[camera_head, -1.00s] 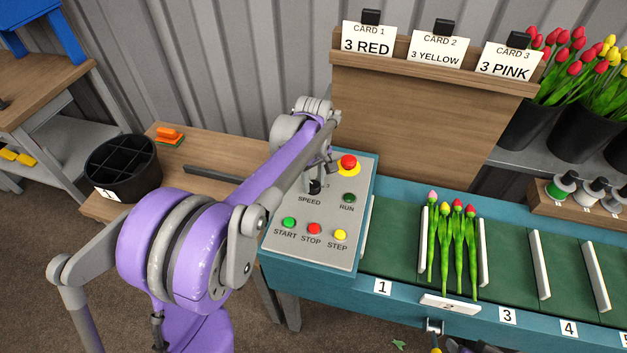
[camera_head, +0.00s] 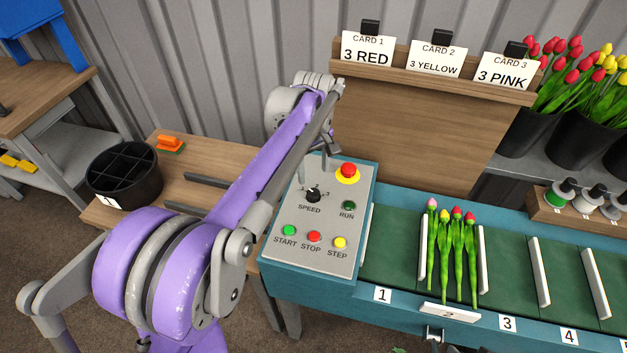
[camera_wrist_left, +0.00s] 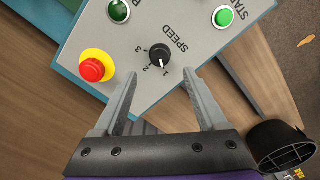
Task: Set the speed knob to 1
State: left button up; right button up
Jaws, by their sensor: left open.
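The black speed knob (camera_head: 313,195) sits on the grey control panel (camera_head: 279,259), above the word SPEED. In the left wrist view the knob (camera_wrist_left: 160,55) has the marks 1, 2 and 3 beside it. My right gripper is not in view.
A red stop button (camera_head: 347,170) on a yellow base stands close to the knob. The green START (camera_head: 289,230), red STOP (camera_head: 314,236) and yellow STEP (camera_head: 340,242) buttons are in front. Tulips (camera_head: 452,245) lie on the belt to the right.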

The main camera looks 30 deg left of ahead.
pick_arm(q)
jog(key=shift+r, duration=1.4)
jog(key=s+d+f+m+t, duration=0.1)
jog(key=s+d+f+m, duration=0.2)
jog(key=s, duration=0.4)
jog(key=s+d+f+m+t+p, duration=0.1)
jog(key=s+d+f+m+t, duration=0.1)
jog(key=s+m, duration=0.3)
jog(key=s+d+f+m+t, duration=0.2)
jog(key=s+d+f+m, duration=0.1)
jog(key=s, duration=0.6)
jog(key=shift+s+d+f+m+p, duration=0.1)
jog(key=shift+d+f+m+p, duration=0.1)
jog(key=shift+d+m, duration=0.25)
jog(key=shift+s+d+f+m+p, duration=0.1)
jog(key=shift+d+m+p, duration=0.05)
jog(key=shift+d+m, duration=0.3)
jog(key=shift+d, duration=0.1)
